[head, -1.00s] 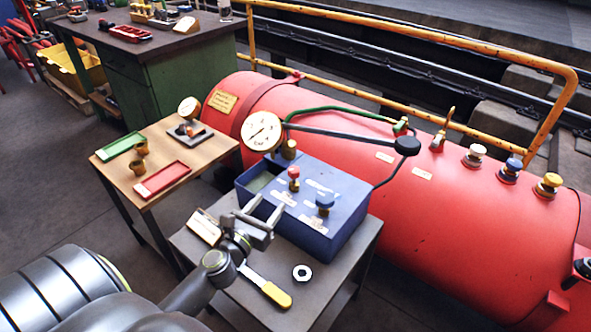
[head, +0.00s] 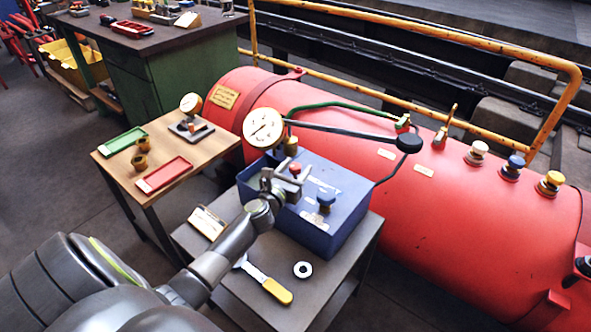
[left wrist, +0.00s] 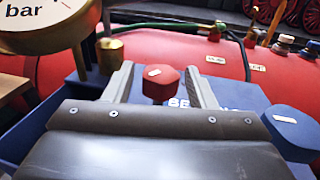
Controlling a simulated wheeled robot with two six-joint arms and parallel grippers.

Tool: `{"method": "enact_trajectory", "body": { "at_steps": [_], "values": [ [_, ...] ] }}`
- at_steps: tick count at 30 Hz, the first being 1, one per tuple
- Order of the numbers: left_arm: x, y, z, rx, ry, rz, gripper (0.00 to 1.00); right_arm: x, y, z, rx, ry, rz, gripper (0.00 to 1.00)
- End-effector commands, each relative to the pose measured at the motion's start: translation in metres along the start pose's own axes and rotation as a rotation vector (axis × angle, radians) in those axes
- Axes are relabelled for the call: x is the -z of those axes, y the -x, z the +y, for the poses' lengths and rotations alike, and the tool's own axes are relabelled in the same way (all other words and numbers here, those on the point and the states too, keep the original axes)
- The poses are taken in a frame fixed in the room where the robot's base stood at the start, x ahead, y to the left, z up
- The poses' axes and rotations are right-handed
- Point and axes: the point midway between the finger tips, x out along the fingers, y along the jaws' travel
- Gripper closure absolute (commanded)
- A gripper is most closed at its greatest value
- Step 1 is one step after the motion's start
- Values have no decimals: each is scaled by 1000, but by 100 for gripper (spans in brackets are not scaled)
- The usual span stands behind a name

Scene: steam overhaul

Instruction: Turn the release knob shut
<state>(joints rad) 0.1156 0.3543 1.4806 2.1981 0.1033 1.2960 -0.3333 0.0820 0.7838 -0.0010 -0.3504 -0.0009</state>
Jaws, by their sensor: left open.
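The blue test box (head: 345,225) has a red knob (head: 295,169) and a blue knob (head: 325,201) on top. I cannot read clearly which label marks the release knob. My left gripper (head: 285,172) is open over the box, at the red knob. In the left wrist view the red knob (left wrist: 161,85) stands upright between the two spread fingers (left wrist: 159,70), with gaps on both sides. The blue knob (left wrist: 291,127) is to the right, outside the fingers. My right gripper is not in view.
A dial gauge (head: 263,128) rises just left of the knobs, with a black-ended lever (head: 409,144) reaching right. A yellow-handled tool (head: 277,290) and a nut (head: 303,269) lie on the grey stand. The red boiler (head: 420,220) is behind.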

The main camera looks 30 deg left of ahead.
Motion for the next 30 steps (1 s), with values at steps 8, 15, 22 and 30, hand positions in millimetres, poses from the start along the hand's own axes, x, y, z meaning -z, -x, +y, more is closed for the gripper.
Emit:
{"method": "enact_trajectory", "body": {
  "at_steps": [8, 15, 22, 30],
  "values": [
    [0, 0, 0, 0, 0, 0, 54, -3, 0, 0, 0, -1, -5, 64],
    [0, 0, 0, 0, 0, -1, 86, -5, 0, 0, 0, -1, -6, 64],
    [-1, 0, 0, 9, -1, -1, 92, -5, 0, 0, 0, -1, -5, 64],
    [-1, -1, 1, 107, -4, -2, 92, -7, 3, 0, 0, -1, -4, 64]
  ]
}}
